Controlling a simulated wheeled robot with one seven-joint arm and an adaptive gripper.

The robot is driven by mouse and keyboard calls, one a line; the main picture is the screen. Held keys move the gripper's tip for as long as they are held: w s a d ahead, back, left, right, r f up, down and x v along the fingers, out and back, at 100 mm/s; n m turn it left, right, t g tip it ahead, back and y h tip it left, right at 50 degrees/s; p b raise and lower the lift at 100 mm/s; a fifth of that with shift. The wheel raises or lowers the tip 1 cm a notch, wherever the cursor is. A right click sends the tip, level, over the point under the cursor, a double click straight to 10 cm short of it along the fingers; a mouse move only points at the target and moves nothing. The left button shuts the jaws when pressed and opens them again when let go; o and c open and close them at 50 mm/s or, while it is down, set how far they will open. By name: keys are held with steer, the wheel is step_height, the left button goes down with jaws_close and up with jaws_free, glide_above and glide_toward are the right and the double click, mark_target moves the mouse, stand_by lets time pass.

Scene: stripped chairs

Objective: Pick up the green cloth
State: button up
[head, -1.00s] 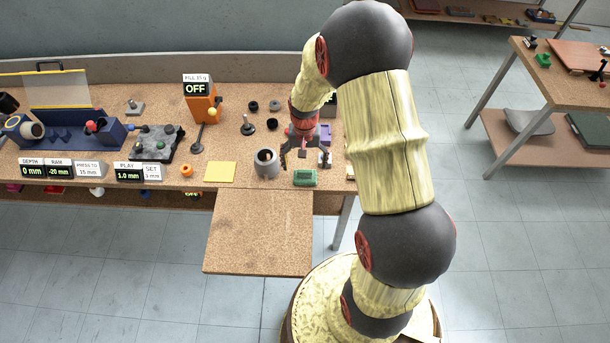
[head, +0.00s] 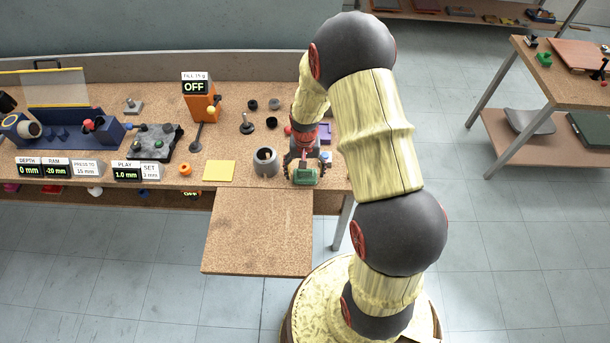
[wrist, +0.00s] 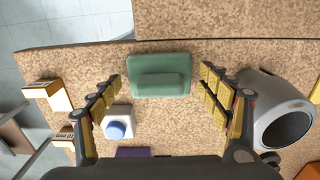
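The green cloth (head: 305,178) lies near the front edge of the workbench, right of a grey cup. In the wrist view the green cloth (wrist: 160,70) is a flat rectangle with a raised, folded-looking strip across its middle. My gripper (head: 303,166) is low over it in the head view and partly hides it. In the wrist view my gripper (wrist: 161,76) is open, with one yellow-padded finger at each side of the cloth. A small gap shows between each fingertip and the cloth, and nothing is held.
The grey cup (wrist: 282,117) stands close to the right finger. A white block with a blue button (wrist: 115,127) is by the left finger. A yellow square (head: 219,171) lies left of the cup. A bare board (head: 258,232) juts out in front.

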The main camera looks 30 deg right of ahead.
steer(key=c, duration=0.9)
steer(key=shift+c, duration=0.2)
steer(key=shift+r, duration=0.1)
steer(key=shift+r, duration=0.65)
steer(key=s+a+r+p, duration=0.2)
steer(key=a+r+p, duration=0.1)
steer(key=a+r, duration=0.8)
steer(key=a, duration=0.2)
steer(key=shift+a+r, duration=0.25)
steer(key=shift+a, duration=0.15)
